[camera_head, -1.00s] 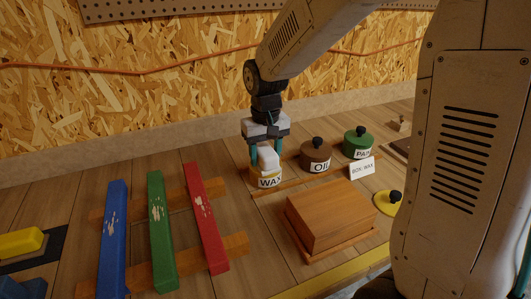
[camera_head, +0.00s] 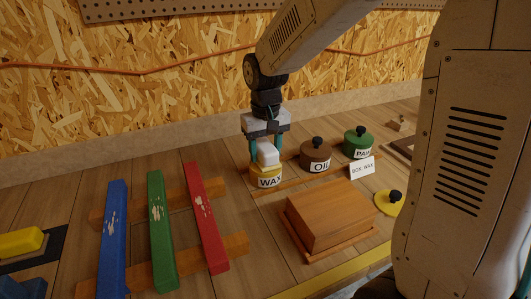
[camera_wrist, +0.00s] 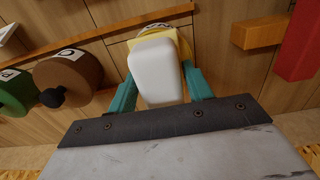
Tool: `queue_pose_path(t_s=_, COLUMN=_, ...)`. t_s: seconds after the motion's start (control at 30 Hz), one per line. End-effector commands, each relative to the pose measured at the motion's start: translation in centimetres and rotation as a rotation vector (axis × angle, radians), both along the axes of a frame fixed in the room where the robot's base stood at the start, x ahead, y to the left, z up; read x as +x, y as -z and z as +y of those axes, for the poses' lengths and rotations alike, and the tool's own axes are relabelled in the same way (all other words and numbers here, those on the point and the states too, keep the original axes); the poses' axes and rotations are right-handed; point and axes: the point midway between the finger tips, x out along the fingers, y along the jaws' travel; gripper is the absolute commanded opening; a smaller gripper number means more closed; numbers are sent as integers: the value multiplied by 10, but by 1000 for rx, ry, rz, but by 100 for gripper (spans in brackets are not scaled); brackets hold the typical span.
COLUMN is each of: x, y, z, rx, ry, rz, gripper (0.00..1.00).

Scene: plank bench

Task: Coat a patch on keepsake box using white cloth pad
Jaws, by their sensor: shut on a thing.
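My gripper (camera_head: 267,155) is shut on the white cloth pad (camera_head: 267,153), with a teal finger on each side of it. The pad is upright at the open wax tin (camera_head: 270,178), which has a yellow rim and a WAX label. In the wrist view, the pad (camera_wrist: 158,68) covers much of the tin (camera_wrist: 186,45), so I cannot tell whether it touches the wax. The keepsake box (camera_head: 330,215) is a plain brown wooden box, shut, in front and to the right of the tin. A card (camera_head: 362,168) reading "BOX: WAX" stands behind it.
A brown OIL tin (camera_head: 315,157) and a green PAINT tin (camera_head: 358,143) stand lidded to the right of the wax. A yellow lid (camera_head: 389,203) lies right of the box. Blue (camera_head: 113,240), green (camera_head: 160,230) and red (camera_head: 207,220) slats lie on the left.

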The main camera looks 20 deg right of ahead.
Motion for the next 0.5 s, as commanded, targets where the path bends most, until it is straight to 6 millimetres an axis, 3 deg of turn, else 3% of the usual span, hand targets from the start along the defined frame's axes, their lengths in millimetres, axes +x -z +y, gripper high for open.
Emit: queue_pose_path(t_s=0.5, x=0, y=-43, z=0, rx=0, ry=0, rz=-3, gripper=32)
